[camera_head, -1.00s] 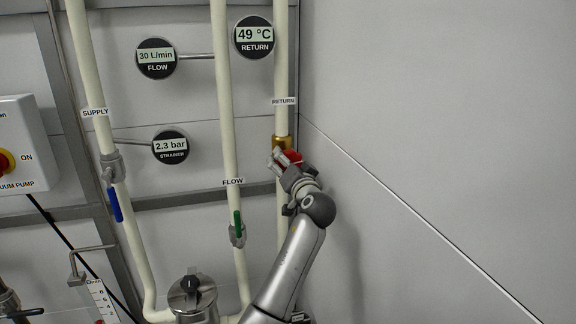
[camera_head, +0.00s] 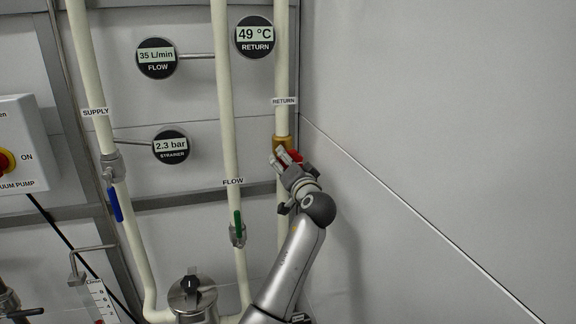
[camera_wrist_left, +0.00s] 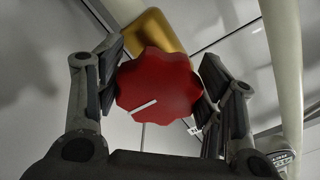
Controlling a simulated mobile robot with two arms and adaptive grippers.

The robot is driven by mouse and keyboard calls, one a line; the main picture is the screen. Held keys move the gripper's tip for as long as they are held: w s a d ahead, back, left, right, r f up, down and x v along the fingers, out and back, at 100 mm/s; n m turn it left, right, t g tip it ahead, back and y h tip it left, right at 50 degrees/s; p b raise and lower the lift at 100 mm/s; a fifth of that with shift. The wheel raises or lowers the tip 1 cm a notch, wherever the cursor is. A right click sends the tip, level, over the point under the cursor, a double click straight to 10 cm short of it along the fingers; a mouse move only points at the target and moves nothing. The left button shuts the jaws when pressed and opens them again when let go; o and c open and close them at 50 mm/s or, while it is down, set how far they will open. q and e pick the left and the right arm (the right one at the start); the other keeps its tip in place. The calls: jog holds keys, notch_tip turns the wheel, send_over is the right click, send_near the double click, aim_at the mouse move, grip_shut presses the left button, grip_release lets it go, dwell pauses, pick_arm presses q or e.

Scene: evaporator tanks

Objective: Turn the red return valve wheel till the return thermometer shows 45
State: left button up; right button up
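The red return valve wheel (camera_wrist_left: 160,86) has a lobed rim and a white mark pointing to the lower left in the wrist view. It sits on a brass valve body (camera_wrist_left: 155,32) on the RETURN pipe. In the head view the wheel (camera_head: 295,156) is partly hidden by my left gripper (camera_head: 286,160). In the wrist view the left gripper's (camera_wrist_left: 160,88) two fingers are closed on opposite sides of the wheel. The return thermometer (camera_head: 255,37) reads 49 °C. My right gripper is not in view.
The flow gauge (camera_head: 157,58) reads 35 L/min and the strainer gauge (camera_head: 171,147) 2.3 bar. The FLOW pipe with a green handle (camera_head: 238,223) stands left of my arm. A blue supply handle (camera_head: 115,204) is farther left. A bare grey wall (camera_head: 430,130) fills the right.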

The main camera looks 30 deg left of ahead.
pick_arm(q)
jog(key=shift+o, duration=1.3)
jog(key=v, duration=1.2)
